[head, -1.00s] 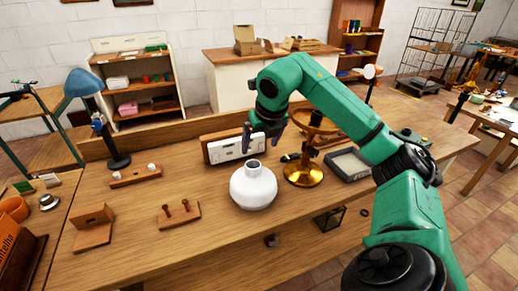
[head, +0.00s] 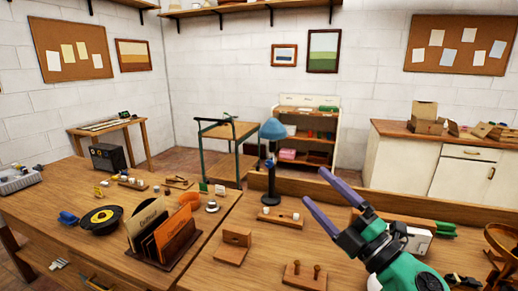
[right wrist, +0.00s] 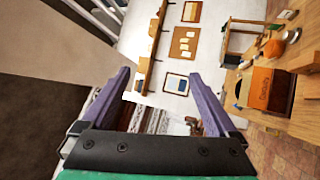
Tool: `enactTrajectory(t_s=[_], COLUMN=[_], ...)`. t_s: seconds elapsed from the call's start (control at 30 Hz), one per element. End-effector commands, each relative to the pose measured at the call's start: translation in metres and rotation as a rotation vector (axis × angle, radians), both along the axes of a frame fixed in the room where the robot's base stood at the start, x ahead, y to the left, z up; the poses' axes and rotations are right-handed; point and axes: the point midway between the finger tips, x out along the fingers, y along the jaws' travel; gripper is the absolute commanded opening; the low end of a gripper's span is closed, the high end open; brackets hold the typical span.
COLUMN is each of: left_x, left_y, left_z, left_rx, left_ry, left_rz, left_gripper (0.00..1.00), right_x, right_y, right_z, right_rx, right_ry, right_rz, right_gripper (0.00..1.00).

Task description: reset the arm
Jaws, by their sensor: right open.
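My right gripper (head: 328,205) is raised above the wooden table, its two purple fingers spread wide with nothing between them. In the right wrist view the open fingers (right wrist: 168,92) point toward the wall, which lies sideways in that picture. The green right arm comes in from the bottom right of the head view. Behind the gripper, a white boxy thing (head: 418,240) stands on the table, partly hidden by the hand. My left gripper is not in view.
The table holds a blue lamp (head: 272,130), a wooden bracket (head: 234,246), a peg block (head: 303,275), a record sorter (head: 165,240) and a black disc (head: 101,219).

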Motion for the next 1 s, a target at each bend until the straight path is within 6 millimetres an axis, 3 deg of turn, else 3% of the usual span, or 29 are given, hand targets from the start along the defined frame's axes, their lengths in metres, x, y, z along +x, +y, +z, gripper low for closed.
enactTrajectory(t_s=[0.07, 0.13, 0.2, 0.3, 0.4, 0.5, 0.6, 0.77, 0.8, 1.0], left_x=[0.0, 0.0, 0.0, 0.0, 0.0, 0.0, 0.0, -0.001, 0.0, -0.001], left_y=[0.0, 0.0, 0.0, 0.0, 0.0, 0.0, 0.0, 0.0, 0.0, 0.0], left_z=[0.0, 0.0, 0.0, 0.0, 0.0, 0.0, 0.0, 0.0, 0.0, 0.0], left_rx=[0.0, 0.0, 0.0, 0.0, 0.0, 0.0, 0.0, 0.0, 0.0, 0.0], left_ry=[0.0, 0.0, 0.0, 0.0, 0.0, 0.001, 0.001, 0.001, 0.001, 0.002], left_rz=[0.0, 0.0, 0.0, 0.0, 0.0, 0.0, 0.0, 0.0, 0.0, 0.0], left_gripper=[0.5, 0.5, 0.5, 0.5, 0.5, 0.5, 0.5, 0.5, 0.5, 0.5], right_x=[0.013, 0.016, 0.005, -0.028, -0.067, -0.104, -0.139, -0.195, -0.2, -0.19], right_y=[-0.054, -0.098, -0.126, -0.143, -0.143, -0.135, -0.125, -0.104, -0.101, -0.1], right_z=[-0.029, -0.08, -0.139, -0.219, -0.277, -0.316, -0.343, -0.373, -0.384, -0.468], right_rx=[0.318, 0.532, 0.679, 0.812, 0.876, 0.904, 0.914, 0.906, 0.899, 0.876], right_ry=[0.181, 0.383, 0.592, 0.882, 1.126, 1.322, 1.493, 1.75, 1.786, 1.806], right_rz=[-0.202, -0.387, -0.545, -0.721, -0.84, -0.918, -0.973, -1.029, -1.039, -1.063], right_gripper=[0.94, 0.94, 0.94, 0.94, 0.94, 0.94, 0.94, 0.94, 0.94, 0.94])
